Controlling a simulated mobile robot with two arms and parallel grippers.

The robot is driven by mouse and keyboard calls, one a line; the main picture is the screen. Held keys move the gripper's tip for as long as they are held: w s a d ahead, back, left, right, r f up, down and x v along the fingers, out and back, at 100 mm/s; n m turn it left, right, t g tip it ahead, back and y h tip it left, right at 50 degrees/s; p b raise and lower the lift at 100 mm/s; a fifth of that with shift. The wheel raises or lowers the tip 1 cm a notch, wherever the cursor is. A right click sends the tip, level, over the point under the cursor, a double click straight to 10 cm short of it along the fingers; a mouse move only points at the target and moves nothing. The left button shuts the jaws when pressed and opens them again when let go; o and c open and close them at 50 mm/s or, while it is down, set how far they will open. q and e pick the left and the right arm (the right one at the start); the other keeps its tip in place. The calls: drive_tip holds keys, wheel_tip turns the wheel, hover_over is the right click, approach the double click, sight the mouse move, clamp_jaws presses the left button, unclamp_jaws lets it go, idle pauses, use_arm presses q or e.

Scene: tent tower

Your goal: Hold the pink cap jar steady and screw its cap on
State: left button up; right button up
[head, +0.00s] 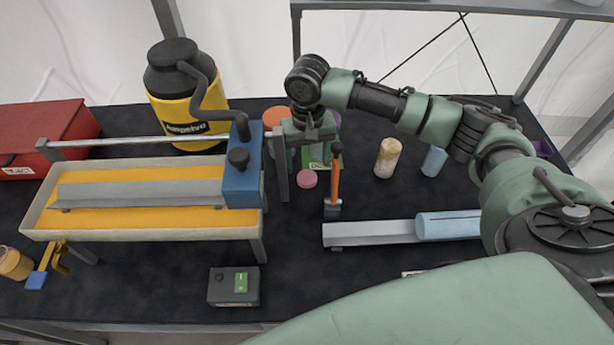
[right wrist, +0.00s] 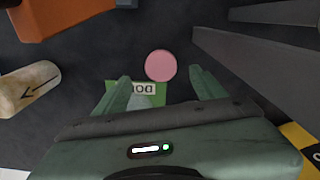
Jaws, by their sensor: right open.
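A small pink disc, which looks like the cap (head: 307,179), lies on the dark table near the middle of the head view. It also shows in the right wrist view (right wrist: 160,66), just beyond the fingertips. My right gripper (head: 309,155) points down behind the pink cap; its open fingers show in the right wrist view (right wrist: 164,82) with nothing gripped. A green labelled surface (right wrist: 155,90) shows between and below the fingers. I cannot pick out the jar body for certain. My left gripper is in neither view.
A beige cylinder (head: 388,157) and a light blue one (head: 434,161) stand to the right. An orange-handled tool (head: 335,183) is close beside the cap. A yellow tray rig (head: 140,233) fills the left. A grey rail (head: 370,232) lies in front right.

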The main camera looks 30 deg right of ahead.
sight(307, 175)
drive_tip(key=f, duration=0.1)
drive_tip(key=f+p, duration=0.1)
drive_tip(key=f, duration=0.3)
drive_tip(key=shift+w, duration=0.25)
drive_tip(key=c, duration=1.5)
drive_tip(key=shift+c, duration=0.2)
drive_tip(key=shift+r, duration=0.15)
wheel_tip(307, 175, up, 20)
drive_tip(key=b, duration=0.2)
